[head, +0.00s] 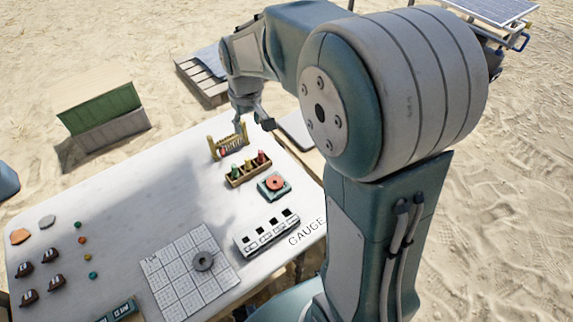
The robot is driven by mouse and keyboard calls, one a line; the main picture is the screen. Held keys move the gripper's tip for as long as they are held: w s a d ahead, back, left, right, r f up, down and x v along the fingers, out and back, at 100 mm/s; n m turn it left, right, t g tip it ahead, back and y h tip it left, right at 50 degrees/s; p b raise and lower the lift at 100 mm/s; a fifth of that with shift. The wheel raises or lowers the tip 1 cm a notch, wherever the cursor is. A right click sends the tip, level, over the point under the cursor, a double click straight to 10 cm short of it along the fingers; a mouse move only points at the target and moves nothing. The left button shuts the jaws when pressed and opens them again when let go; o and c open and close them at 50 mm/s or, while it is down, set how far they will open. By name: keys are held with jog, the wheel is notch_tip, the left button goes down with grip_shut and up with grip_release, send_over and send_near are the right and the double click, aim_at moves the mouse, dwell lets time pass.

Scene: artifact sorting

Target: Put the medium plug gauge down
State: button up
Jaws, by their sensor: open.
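My gripper (240,124) is above a small yellow-framed rack (216,153) at the far right part of the table, small in the head view. Its fingers reach down close to the rack, and it appears open. Small items, one of them reddish, show in or by the rack. I cannot tell which of them, if any, is the medium plug gauge, or whether anything touches the fingers.
A wooden box (236,183) with green and red pieces stands nearer, then a teal block with an orange ring (275,183). A white slotted block (266,236) stands by the "GAUGE" lettering. A gridded mat (180,281) bears a grey ring (203,261). The table's middle is clear.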

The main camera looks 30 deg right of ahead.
jog(key=s+r+m+t, duration=0.1)
jog(key=s+r, duration=0.3)
jog(key=s, duration=0.7)
jog(key=s+r+m+t, duration=0.1)
jog(key=s+r+t, duration=0.2)
jog(key=s, duration=0.8)
jog(key=shift+r, duration=0.6)
